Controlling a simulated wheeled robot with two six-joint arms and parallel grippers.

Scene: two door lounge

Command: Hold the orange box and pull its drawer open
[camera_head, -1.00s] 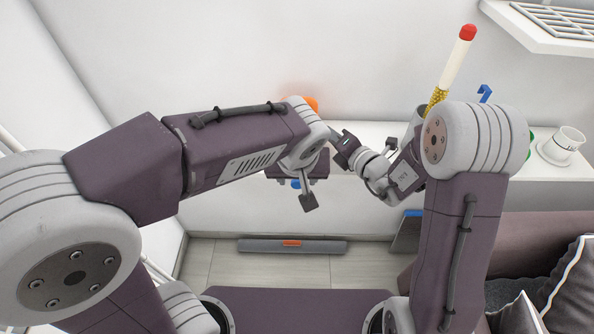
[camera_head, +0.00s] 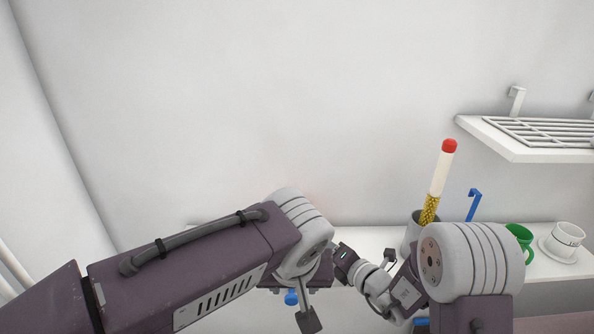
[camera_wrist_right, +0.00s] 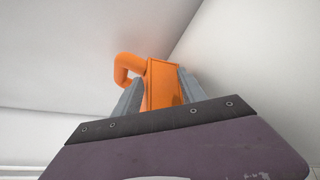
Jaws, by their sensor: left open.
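In the right wrist view the orange box (camera_wrist_right: 163,88) stands between the two grey fingers of my right gripper (camera_wrist_right: 158,98), which appear to touch its sides. A curved orange handle (camera_wrist_right: 123,68) sticks out on the box's left side. In the head view the box is hidden behind my left arm's wrist. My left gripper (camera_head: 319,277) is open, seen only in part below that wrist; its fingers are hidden. My right gripper (camera_head: 345,259) points left toward the hidden spot. How far the drawer is open cannot be seen.
A white shelf (camera_head: 370,239) runs along the wall. It carries a grey cup (camera_head: 411,232) with a red-tipped stick (camera_head: 441,175), a green mug (camera_head: 521,238) and a white cup (camera_head: 567,236). A white rack (camera_head: 540,140) hangs above right. The wall at upper left is bare.

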